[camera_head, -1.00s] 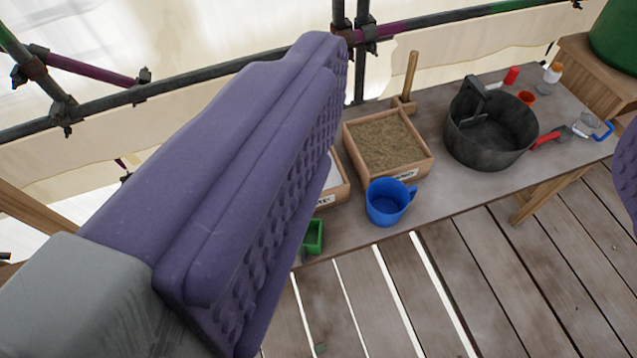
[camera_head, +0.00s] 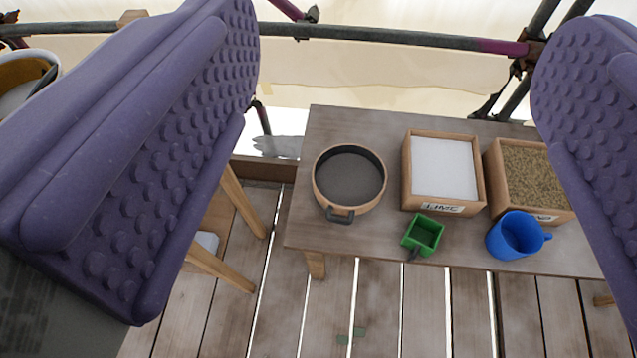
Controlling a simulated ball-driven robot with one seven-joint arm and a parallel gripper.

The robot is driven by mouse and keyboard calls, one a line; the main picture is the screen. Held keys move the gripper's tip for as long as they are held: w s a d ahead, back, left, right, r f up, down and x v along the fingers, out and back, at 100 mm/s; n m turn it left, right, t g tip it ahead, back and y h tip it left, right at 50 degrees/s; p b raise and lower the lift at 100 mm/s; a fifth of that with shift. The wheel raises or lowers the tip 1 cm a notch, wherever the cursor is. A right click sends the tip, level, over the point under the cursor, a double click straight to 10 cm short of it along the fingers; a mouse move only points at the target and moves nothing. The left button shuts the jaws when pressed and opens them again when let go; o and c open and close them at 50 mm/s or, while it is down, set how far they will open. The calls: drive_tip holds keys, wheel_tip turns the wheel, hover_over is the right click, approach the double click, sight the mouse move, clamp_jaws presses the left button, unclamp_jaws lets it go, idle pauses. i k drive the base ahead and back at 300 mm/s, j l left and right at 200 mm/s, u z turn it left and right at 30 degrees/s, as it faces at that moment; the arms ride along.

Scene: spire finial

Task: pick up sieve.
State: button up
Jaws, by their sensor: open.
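The sieve (camera_head: 349,180) is a round, shallow pan with a wooden rim, a dark mesh floor and a small dark handle at its near side. It lies on the left end of the table (camera_head: 318,225). My gripper (camera_head: 395,150) shows as two purple studded fingers, wide apart at the left and right of the picture. The gripper is open, and nothing is between the fingers at their own depth. The sieve shows in the gap, beyond the fingers and nearer the left one. Nothing hides the sieve.
Right of the sieve stand a box of white powder (camera_head: 444,168), a green scoop (camera_head: 423,235), a blue mug (camera_head: 515,236) and a box of sand (camera_head: 538,176). Scaffold pipes (camera_head: 390,36) run behind the table.

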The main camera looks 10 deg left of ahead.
sight(349, 180)
drive_tip(key=i+j, duration=0.35)
drive_tip(key=i, duration=0.15)
drive_tip(key=i+j, duration=0.35)
drive_tip(key=i, duration=0.15)
drive_tip(key=i+z, duration=0.05)
